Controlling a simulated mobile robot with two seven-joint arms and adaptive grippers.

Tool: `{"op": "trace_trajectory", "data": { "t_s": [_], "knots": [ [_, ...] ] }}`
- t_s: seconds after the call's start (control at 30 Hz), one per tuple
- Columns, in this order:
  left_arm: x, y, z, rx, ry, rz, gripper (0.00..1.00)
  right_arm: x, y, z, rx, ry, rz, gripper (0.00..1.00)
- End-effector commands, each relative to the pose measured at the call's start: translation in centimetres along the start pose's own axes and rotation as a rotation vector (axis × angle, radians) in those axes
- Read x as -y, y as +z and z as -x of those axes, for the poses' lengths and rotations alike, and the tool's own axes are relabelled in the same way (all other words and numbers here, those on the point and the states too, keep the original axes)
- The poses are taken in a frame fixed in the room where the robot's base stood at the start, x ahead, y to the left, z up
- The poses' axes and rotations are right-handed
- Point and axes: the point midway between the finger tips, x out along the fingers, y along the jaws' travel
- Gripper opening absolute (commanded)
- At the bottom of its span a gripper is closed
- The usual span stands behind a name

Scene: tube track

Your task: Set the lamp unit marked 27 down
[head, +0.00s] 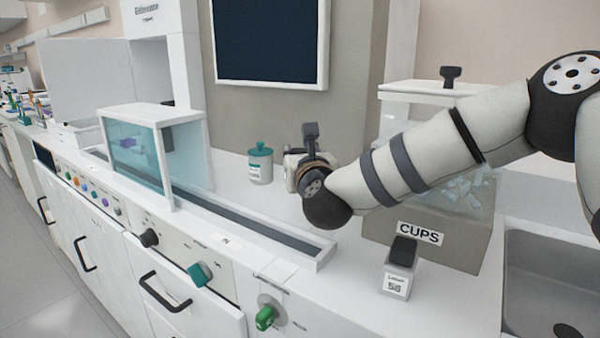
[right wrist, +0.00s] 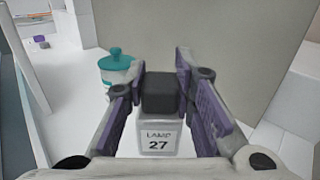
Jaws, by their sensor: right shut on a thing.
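The lamp unit marked 27 (right wrist: 158,136) is a pale block with a dark grey top and a "LAMP 27" label facing the right wrist camera. My right gripper (right wrist: 161,84) has its purple-padded fingers on either side of the dark top and is shut on it. In the head view my right gripper (head: 298,168) is over the back of the counter, just right of the teal-lidded jar. My wrist largely hides the lamp unit there. I cannot tell whether its base touches the counter. My left gripper is not in view.
The teal-lidded jar (head: 260,163) stands close by; it also shows in the right wrist view (right wrist: 116,68). A second labelled lamp unit (head: 398,270) stands in front of the CUPS bin (head: 452,245). A recessed track (head: 285,238) with a glass-sided hood runs along the counter. A sink is at right.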

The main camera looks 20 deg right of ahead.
Motion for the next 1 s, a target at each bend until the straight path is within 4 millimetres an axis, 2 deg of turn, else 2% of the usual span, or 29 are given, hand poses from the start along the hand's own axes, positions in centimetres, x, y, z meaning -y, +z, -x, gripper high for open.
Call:
{"op": "trace_trajectory", "data": {
  "t_s": [0.13,0.27,0.63,0.67,0.73,1.0],
  "knots": [
    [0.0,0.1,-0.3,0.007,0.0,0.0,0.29,0.5,-1.5,-1.0,0.0,0.0,0.002,0.0],
    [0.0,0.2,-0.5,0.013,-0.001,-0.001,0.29,0.3,-4.0,-0.9,-0.001,0.001,0.003,0.0],
    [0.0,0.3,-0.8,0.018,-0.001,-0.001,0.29,0.3,-4.5,-0.8,0.001,0.0,-0.001,0.0],
    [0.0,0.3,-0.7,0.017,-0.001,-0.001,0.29,0.3,-4.5,-0.8,0.001,0.0,-0.001,0.28],
    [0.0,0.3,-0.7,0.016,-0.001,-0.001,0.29,0.3,-4.5,-0.8,0.002,0.0,0.0,0.44],
    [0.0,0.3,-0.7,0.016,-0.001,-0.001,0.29,0.3,-4.4,-0.8,0.002,0.0,0.0,0.44]
  ]
}}
